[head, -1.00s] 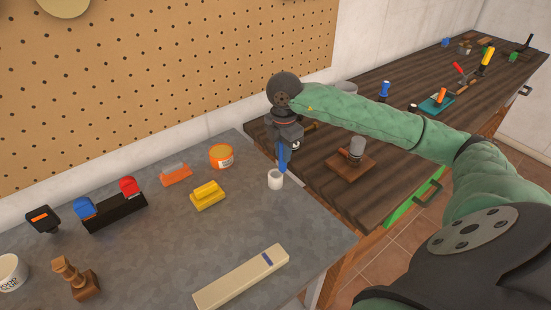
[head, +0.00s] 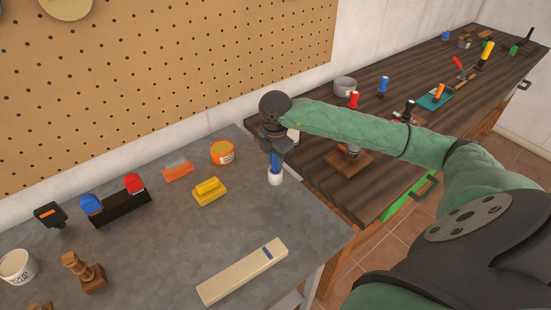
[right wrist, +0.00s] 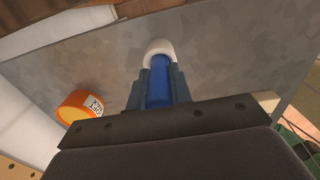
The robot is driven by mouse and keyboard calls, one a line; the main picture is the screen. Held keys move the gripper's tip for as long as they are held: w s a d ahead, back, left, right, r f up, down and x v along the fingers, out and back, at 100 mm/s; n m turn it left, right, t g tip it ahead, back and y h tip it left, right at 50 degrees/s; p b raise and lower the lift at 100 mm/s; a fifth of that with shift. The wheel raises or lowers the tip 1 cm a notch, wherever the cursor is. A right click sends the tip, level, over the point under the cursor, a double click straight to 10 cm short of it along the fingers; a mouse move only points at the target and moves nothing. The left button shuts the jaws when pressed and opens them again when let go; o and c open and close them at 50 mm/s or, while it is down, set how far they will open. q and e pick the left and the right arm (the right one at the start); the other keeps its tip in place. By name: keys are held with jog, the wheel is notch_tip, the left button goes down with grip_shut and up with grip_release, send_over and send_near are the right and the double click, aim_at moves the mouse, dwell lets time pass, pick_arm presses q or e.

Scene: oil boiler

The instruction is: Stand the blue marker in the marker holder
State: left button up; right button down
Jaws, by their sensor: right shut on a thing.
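The blue marker (head: 275,161) is upright between the fingers of my right gripper (head: 275,156), which is shut on it. My left gripper is not in view.
An orange tin (head: 222,153) and a yellow block (head: 208,191) stand left of the holder. A long beige box (head: 243,272) lies in front. A black rack (head: 118,207) is further left. The dark wooden bench (head: 330,183) with tools is to the right.

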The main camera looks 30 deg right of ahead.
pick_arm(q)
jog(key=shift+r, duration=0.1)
pick_arm(e)
jog(key=shift+f, duration=0.1)
jog(key=c, duration=1.3)
grip_release()
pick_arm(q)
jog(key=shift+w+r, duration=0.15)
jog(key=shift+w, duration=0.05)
pick_arm(e)
jog(key=shift+o, duration=0.2)
jog(key=shift+r, duration=0.45)
notch_tip(320, 180, up, 10)
jog(key=b, duration=0.4)
jog(key=shift+f, duration=0.1)
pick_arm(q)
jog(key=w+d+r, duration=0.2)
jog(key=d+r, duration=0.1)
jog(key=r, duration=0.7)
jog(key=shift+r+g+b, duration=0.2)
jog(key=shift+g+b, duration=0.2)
pick_arm(e)
jog(key=shift+r, duration=0.8)
